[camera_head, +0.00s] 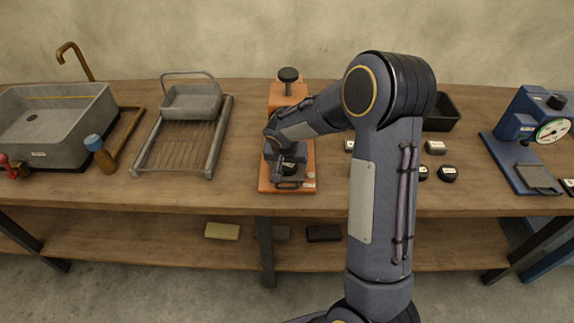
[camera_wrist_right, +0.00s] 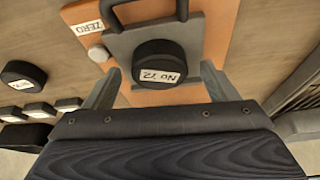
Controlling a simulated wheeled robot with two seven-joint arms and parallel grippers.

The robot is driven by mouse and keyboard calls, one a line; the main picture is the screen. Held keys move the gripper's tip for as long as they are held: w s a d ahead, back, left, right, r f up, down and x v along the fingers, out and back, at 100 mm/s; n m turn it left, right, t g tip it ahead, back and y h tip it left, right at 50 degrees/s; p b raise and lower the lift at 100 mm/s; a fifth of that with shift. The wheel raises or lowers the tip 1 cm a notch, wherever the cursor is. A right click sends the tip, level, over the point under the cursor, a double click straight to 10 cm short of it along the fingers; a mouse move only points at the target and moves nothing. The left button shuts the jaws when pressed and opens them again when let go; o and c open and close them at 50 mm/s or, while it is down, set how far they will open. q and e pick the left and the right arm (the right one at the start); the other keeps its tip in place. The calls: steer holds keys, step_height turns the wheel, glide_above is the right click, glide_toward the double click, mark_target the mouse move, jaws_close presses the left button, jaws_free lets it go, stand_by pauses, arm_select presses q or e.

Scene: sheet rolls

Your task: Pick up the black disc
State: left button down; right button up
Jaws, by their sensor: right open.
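A black disc (camera_wrist_right: 158,64) with a white number label lies on the grey plate (camera_wrist_right: 196,38) of an orange device (camera_wrist_right: 219,16). My right gripper (camera_wrist_right: 161,70) is open around it, one finger on each side. A gap shows between the disc and each finger, so neither clearly touches it. In the head view, my right gripper (camera_head: 287,163) is over the front part of the orange device (camera_head: 265,184), and the disc there is mostly hidden by it. My left gripper is not in view.
Other black discs (camera_head: 448,173) and small labelled blocks (camera_head: 435,147) lie right of the device. A black tray (camera_head: 442,112) stands behind them and a blue gauge press (camera_head: 524,122) at far right. A grey rack (camera_head: 218,140) and sink (camera_head: 62,120) stand left.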

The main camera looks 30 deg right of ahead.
steer(key=shift+f, duration=0.1)
steer(key=c, duration=1.2)
